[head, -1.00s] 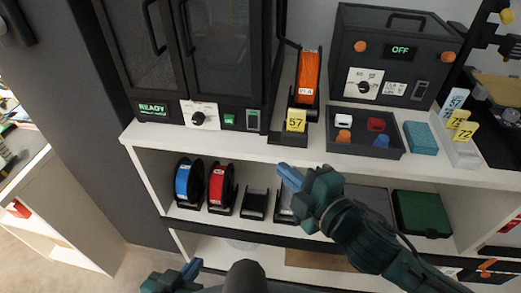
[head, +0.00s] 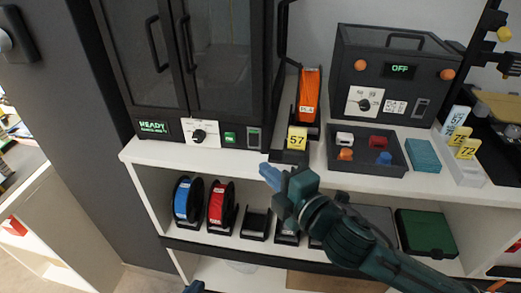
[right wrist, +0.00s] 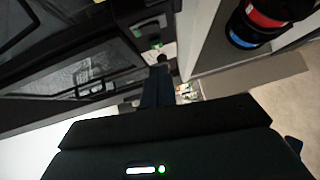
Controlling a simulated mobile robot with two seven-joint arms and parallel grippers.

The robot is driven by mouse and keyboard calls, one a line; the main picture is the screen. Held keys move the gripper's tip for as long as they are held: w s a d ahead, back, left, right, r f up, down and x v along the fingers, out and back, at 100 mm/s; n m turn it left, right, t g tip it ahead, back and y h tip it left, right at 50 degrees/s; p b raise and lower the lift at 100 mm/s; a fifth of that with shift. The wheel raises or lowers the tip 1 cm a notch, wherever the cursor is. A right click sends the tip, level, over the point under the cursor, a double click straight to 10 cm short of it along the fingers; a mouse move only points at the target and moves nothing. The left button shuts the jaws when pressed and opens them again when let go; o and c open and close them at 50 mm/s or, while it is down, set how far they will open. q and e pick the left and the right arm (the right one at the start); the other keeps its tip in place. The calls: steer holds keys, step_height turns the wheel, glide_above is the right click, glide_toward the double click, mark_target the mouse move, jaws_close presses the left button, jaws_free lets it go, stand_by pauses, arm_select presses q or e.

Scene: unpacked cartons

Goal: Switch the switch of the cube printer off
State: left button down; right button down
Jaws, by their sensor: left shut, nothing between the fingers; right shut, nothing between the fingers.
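The black printer cabinet (head: 195,60) with two glazed doors stands on the shelf top at the left. Its display (head: 155,128) reads READY in green. A small green lit switch (head: 230,138) sits on its lower front, right of a knob (head: 199,135) on a white plate. My right gripper (head: 268,173) is shut and empty, with its blue fingertips below and right of the switch, apart from it. In the right wrist view its fingers (right wrist: 159,84) point toward the cabinet front. My left gripper (head: 195,287) is shut, only its tip showing at the bottom edge.
Right of the cabinet stand an orange spool (head: 309,95) with a yellow 57 tag (head: 297,138), a tray of small pieces (head: 365,168) and a dark box (head: 390,75) reading OFF. Blue (head: 182,199) and red (head: 216,203) spools stand on the shelf below.

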mark_target(250, 143)
steer(key=w, duration=0.2)
steer(key=w+a, duration=0.1)
steer(key=w, duration=0.3)
steer(key=shift+w+a+f, duration=0.4)
steer(key=shift+w+d, duration=0.1)
steer(key=shift+w, duration=0.3)
